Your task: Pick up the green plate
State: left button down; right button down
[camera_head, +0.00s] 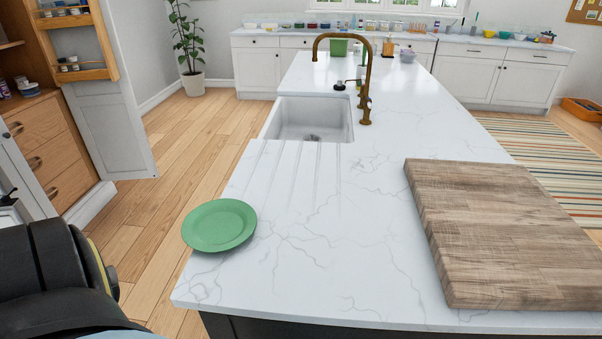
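The green plate (219,225) is round and lies flat on the white marble island top (320,265), at its near left edge. Its left side reaches the counter's edge and seems to overhang it a little. Nothing is on the plate and nothing touches it. A dark part of my own body shows at the lower left, apart from the plate. Neither of my grippers is in view.
A thick wooden cutting board (503,230) lies on the island at the right. A white sink (310,118) with a brass faucet (366,85) is farther back. Between plate and board the marble is clear. An open cabinet door (108,125) stands at the left.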

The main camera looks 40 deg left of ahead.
aim_at(223, 224)
jog(key=z, duration=2)
jog(key=k, duration=1.75)
jog(key=u, duration=1.5)
jog(key=i, duration=0.5)
jog(key=u, duration=0.1)
